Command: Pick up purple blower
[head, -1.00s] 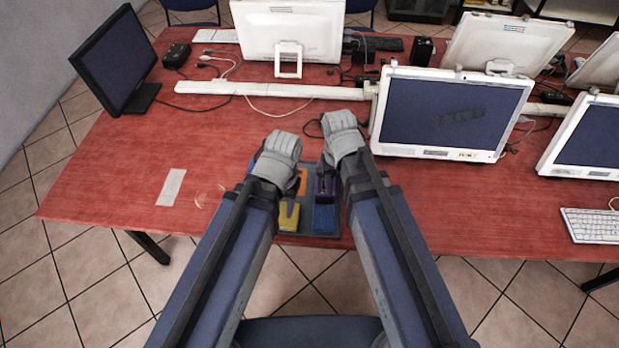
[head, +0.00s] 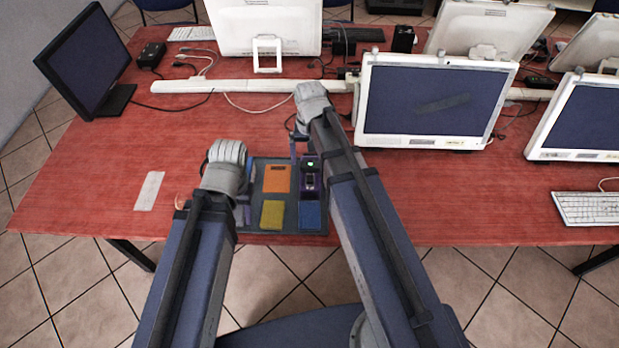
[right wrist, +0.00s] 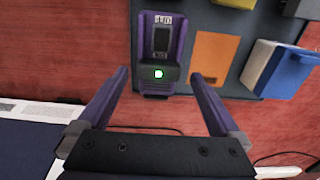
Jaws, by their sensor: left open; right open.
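The purple device with a black body (head: 310,184), which I take as the purple blower, lies on the right side of a dark grey board. A small green light glows at its far end. In the right wrist view the purple blower (right wrist: 162,45) shows a purple rim and dark middle. My right gripper (right wrist: 158,76) is open and empty, its two purple fingers apart, with the blower's lit end between and beyond the tips. In the head view its arm partly hides it. My left gripper (head: 226,168) is at the board's left edge; its fingers are mostly hidden.
The board (head: 291,213) also holds an orange block (head: 277,178), a yellow block (head: 272,214) and a blue block (head: 310,215). A white monitor (head: 432,105) stands to the right. A dark monitor (head: 85,58) stands at the left.

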